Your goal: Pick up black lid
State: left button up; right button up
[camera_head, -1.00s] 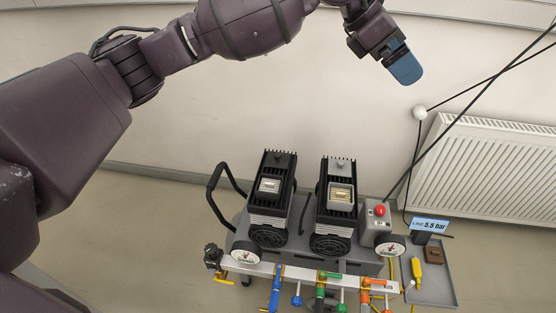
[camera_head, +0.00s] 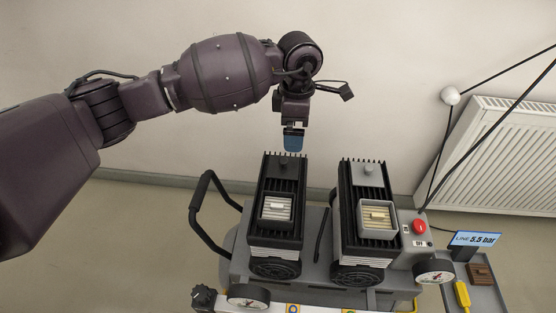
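A black lid (camera_head: 281,174) with a small dark knob sits on the back part of the left finned unit (camera_head: 277,222). My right gripper is out of view.
Both units stand on a grey cart with a black handle (camera_head: 205,215) at left and a control box with a red button (camera_head: 419,227) at right. A grey tray (camera_head: 485,297) and a pressure display (camera_head: 475,240) are farther right. A radiator (camera_head: 500,155) stands by the wall.

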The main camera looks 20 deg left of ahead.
pick_arm(q)
jog(key=b, duration=0.2)
send_over(291, 167)
notch_tip(291, 167, down, 6)
jog(key=shift+w+d+r, duration=0.1)
jog(key=shift+d+r, duration=0.05)
jog(key=shift+f, duration=0.3)
notch_tip(291, 167, down, 4)
jog(key=shift+f+b, duration=0.2)
jog(key=shift+b, duration=0.5)
jog(key=shift+f, duration=0.3)
jog(key=shift+r, duration=0.2)
jog(key=c, duration=0.8)
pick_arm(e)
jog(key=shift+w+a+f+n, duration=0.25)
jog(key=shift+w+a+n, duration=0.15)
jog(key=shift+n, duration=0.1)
